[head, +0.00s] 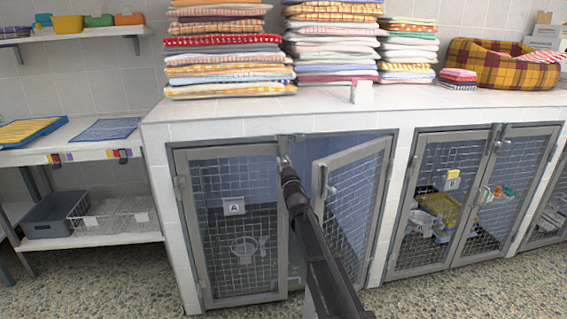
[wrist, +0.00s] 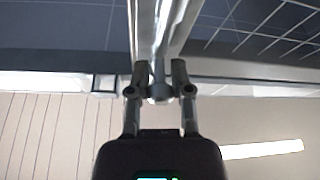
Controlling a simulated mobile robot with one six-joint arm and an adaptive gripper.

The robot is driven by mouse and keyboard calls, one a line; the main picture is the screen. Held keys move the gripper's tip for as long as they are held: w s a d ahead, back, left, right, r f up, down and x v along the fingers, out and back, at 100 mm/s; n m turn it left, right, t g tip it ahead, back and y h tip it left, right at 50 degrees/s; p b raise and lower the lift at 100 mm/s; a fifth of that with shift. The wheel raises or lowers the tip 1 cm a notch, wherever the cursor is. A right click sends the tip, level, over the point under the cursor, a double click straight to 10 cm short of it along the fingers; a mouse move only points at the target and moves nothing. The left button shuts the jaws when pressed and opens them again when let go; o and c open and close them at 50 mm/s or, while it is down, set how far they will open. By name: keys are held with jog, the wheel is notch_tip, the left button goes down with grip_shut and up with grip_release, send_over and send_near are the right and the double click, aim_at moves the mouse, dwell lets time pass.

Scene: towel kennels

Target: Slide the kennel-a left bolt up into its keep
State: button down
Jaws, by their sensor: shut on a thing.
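Kennel-a has a closed left mesh door (head: 242,282) with a card marked A (head: 234,207). My gripper (head: 285,163) is at the top of that door's inner upright, coming from the front. In the wrist view my gripper (wrist: 157,84) is shut on the left bolt (wrist: 158,93), whose round end shows between the fingertips against the metal upright (wrist: 160,30). In the head view my gripper and arm hide most of the bolt. The keep on the top frame is too small to make out for certain.
Kennel-a's right door (head: 351,195) stands ajar beside my arm, with its own bolt (head: 325,182). Kennel-b (head: 428,268) is shut at the right. Towel stacks (head: 228,45) and a plaid pet bed (head: 487,62) stand on the tiled top. A shelf unit (head: 95,240) is at the left.

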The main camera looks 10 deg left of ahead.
jog(key=shift+r+p, duration=0.35)
jog(key=shift+r, duration=0.3)
jog(key=shift+w, duration=0.1)
jog(key=c, duration=0.7)
grip_release()
jog(key=shift+f, duration=0.15)
